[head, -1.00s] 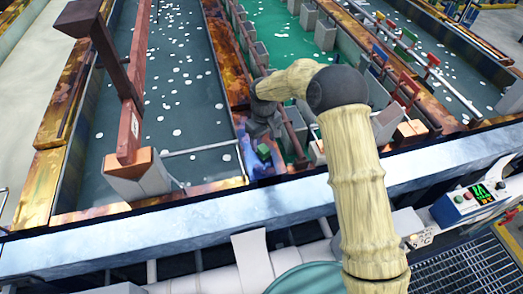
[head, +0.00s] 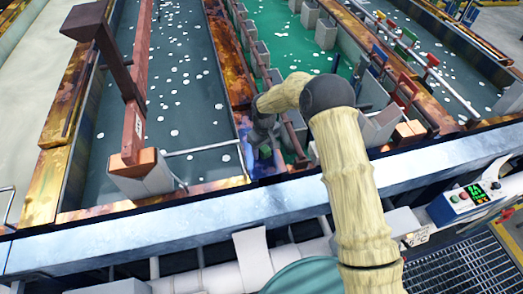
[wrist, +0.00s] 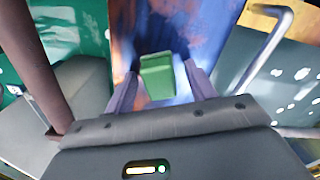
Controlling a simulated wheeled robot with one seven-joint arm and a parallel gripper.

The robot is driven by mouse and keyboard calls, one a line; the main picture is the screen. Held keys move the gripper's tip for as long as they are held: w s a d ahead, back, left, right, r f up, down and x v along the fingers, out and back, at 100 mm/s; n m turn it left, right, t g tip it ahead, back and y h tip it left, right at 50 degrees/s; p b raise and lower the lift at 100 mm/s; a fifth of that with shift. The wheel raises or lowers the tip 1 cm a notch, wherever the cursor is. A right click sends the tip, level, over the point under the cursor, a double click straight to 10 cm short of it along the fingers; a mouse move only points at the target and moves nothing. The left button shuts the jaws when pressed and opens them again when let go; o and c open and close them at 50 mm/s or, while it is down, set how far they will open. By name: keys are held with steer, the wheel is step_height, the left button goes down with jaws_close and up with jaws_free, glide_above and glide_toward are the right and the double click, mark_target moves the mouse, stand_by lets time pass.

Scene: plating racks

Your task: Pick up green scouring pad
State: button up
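The green scouring pad (wrist: 158,76) is a small green block on a blue, rust-stained surface. In the head view the pad (head: 265,152) shows small and partly covered at the near end of the walkway strip between two tanks. My gripper (wrist: 160,80) is open, with its two pale purple fingers on either side of the pad. The pad's near end lies between the fingers; a narrow gap shows at the left finger, and contact at the right finger is unclear. In the head view my gripper (head: 262,138) points down just above the pad, its fingers hard to make out.
A grey metal rail (wrist: 268,50) stands close on the right in the wrist view. A brown post (wrist: 35,65) and a grey block (wrist: 80,88) stand on the left. Tanks of green liquid (head: 285,45) and dark liquid (head: 180,85) flank the strip.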

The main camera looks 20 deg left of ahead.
mark_target(264, 148)
steer(key=c, duration=0.9)
steer(key=shift+r, duration=0.1)
step_height(264, 148, up, 10)
steer(key=b, duration=0.3)
